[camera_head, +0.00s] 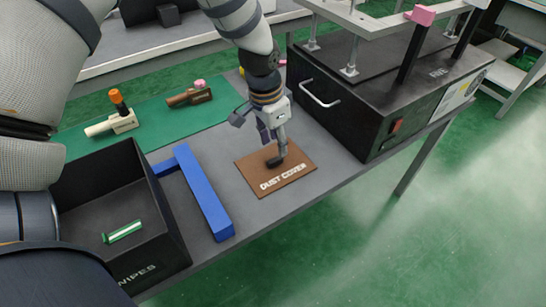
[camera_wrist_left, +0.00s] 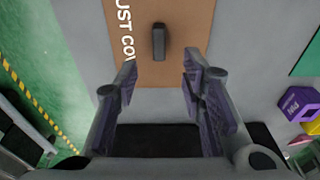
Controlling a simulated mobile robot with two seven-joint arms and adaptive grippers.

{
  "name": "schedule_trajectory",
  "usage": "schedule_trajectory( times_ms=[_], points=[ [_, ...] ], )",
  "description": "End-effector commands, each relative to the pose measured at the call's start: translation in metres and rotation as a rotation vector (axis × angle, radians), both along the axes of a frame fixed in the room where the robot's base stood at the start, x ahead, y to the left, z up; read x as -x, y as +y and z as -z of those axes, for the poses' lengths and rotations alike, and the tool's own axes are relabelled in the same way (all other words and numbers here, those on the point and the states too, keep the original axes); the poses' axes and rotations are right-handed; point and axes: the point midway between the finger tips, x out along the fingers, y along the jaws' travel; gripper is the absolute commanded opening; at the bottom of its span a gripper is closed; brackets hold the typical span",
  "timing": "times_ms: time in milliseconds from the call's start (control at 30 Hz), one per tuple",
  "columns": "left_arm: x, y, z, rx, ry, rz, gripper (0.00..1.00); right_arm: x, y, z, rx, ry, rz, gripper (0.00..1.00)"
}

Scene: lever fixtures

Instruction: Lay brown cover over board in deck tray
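The brown cover (camera_head: 254,174), a flat square lettered DUST COVER, lies on the grey bench with a dark upright handle (camera_head: 275,161). My left gripper (camera_head: 273,138) is over the cover, pointing down at the handle. In the left wrist view the gripper (camera_wrist_left: 158,80) is open, and the handle (camera_wrist_left: 159,42) stands ahead of the gap between the fingertips, with nothing held. A small green piece with a pale stripe (camera_head: 122,232) lies in an open black bin (camera_head: 165,225) at the left; I cannot tell whether it is the board. I cannot make out a deck tray. My right gripper is not in view.
A blue bar piece (camera_head: 203,195) lies between bin and cover. A black machine (camera_head: 345,105) with a silver handle stands right of the cover. Clamps with orange (camera_head: 116,97) and pink (camera_head: 199,83) knobs stand on a green mat (camera_head: 150,130) behind. The bench's front edge is close to the cover.

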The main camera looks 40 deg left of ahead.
Motion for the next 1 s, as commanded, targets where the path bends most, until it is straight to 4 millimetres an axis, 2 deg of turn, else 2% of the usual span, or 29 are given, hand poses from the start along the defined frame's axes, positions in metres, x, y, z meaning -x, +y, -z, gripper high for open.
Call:
schedule_trajectory(
  times_ms=[200, 300, 533, 567, 700, 733, 1000],
  points=[
    [0.007, 0.000, 0.039, 0.000, 0.003, 0.000, 0.37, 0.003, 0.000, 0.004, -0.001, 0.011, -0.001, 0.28],
    [0.003, -0.001, 0.053, 0.000, 0.000, 0.000, 0.37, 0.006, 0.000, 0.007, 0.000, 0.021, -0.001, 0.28],
    [0.002, -0.001, 0.054, 0.000, -0.004, 0.000, 0.37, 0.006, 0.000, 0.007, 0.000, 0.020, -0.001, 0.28],
    [0.002, -0.001, 0.054, 0.000, -0.004, 0.000, 0.34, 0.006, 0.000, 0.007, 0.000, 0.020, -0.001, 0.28],
    [0.002, -0.001, 0.054, 0.000, -0.004, 0.000, 0.03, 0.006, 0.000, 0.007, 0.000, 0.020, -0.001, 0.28],
    [0.002, -0.001, 0.054, 0.000, -0.004, 0.000, 0.00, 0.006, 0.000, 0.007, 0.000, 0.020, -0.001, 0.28],
    [0.002, -0.001, 0.054, 0.000, -0.004, 0.000, 0.00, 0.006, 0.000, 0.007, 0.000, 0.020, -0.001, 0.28]
  ],
)
